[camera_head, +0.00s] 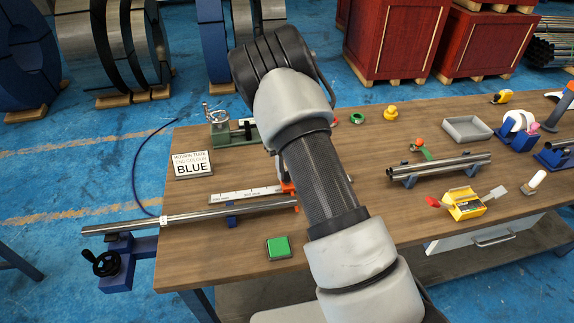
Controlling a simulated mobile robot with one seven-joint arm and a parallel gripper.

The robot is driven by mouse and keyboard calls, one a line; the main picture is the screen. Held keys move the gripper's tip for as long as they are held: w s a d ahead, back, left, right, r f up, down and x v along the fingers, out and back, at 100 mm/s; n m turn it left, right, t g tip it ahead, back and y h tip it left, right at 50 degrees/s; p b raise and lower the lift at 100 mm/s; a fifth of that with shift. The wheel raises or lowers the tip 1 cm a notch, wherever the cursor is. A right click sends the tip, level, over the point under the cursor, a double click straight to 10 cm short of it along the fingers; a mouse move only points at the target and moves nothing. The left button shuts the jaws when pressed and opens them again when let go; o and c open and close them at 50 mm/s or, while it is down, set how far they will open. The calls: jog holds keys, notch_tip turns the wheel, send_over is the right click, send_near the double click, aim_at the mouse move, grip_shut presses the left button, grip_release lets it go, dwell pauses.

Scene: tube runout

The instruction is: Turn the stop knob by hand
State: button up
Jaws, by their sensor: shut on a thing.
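My arm crosses the middle of the view, and my gripper is hidden behind it, so I cannot see what it touches. A white scale rule (240,195) lies on the workbench, with an orange-red part (287,187) at its right end, partly covered by my arm. This may be the stop; no knob on it can be made out. A long metal tube (200,214) lies in front of the rule and sticks out past the bench's left edge. A black handwheel (105,263) sits on a blue stand (125,258) under the tube's left end.
The wooden bench (230,255) carries a green button (278,248), a BLUE sign (191,163) and a green machine (232,130). To the right are tubes on a blue rack (440,168), a grey tray (466,128) and a yellow box (466,204).

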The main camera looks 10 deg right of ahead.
jog(key=o, duration=0.8)
jog(key=shift+r+p, duration=0.7)
jog(key=shift+r, duration=0.35)
jog(key=shift+f, duration=0.1)
